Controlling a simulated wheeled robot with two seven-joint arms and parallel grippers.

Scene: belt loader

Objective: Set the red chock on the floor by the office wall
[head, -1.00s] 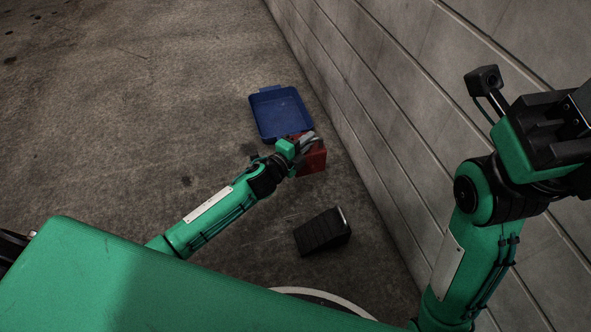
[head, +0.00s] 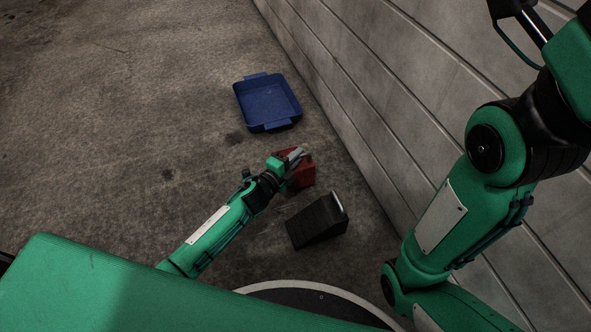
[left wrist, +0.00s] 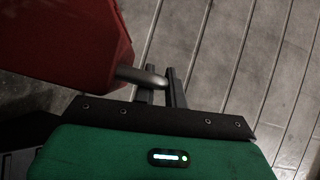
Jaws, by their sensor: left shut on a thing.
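The red chock (head: 304,174) is beside the pale wall (head: 400,90), between the blue tray and a black chock. My left gripper (head: 297,155) is shut on it and partly covers it. In the left wrist view the red chock (left wrist: 65,45) fills the upper left, and a short grey bar from it reaches the fingers of my left gripper (left wrist: 161,80). I cannot tell whether its underside touches the floor. My right arm rises at the right of the head view, with its gripper outside the picture.
The black wedge-shaped chock (head: 317,221) lies on the floor close in front of the red one. The blue tray (head: 268,102) sits farther back, near the wall. The concrete floor (head: 130,110) to the left is clear.

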